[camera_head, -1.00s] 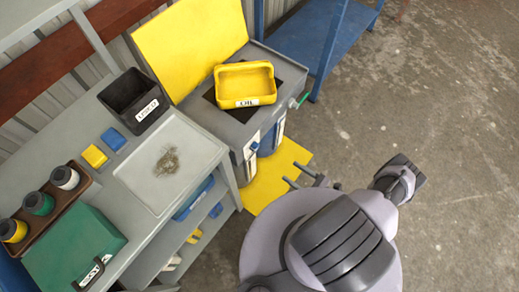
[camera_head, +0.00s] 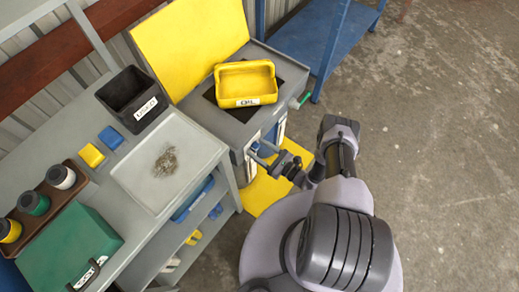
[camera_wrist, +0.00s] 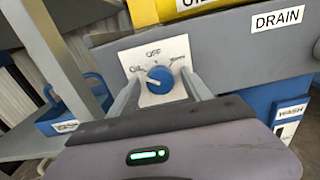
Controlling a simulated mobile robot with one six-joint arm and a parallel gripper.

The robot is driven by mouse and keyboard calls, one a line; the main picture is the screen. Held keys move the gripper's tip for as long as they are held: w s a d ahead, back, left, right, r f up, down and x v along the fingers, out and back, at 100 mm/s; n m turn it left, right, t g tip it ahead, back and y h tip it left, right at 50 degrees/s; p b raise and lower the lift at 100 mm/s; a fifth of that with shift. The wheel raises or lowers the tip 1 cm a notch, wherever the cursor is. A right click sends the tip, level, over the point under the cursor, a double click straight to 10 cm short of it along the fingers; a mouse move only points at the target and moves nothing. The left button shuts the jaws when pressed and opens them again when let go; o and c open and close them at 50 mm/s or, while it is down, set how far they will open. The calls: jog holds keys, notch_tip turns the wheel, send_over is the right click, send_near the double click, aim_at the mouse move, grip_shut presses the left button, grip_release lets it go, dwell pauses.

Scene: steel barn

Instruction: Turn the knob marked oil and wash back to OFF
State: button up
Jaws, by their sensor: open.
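The blue knob (camera_wrist: 160,80) sits on a white plate (camera_wrist: 158,56) on the grey front panel in the wrist view. The plate reads OFF at the top, with Oil at the left and a blurred mark at the right. The knob has a pale pointer line, but its exact direction is hard to tell. My gripper (camera_wrist: 160,76) is open, with one finger on each side of the knob; I cannot tell whether they touch it. In the head view my gripper (camera_head: 258,152) is at the front of the grey station (camera_head: 237,135), where the knob is hidden.
A yellow OIL tray (camera_head: 246,101) sits on top of the station. A DRAIN label (camera_wrist: 278,19) and a blue WASH container (camera_wrist: 262,100) are at the right in the wrist view. The grey bench (camera_head: 125,185) stands left. Open floor (camera_head: 440,150) lies right.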

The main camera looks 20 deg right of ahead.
grip_shut()
jog(key=shift+f+m+b, duration=0.1)
jog(key=shift+m+b, duration=0.65)
jog(key=shift+m, duration=0.15)
jog(key=m+b, duration=0.2)
jog(key=m, duration=0.1)
jog(key=shift+f, duration=0.1)
jog(key=m+b, duration=0.3)
jog(key=m, duration=0.2)
jog(key=shift+m+b, duration=0.3)
jog(key=shift+m, duration=0.1)
grip_release()
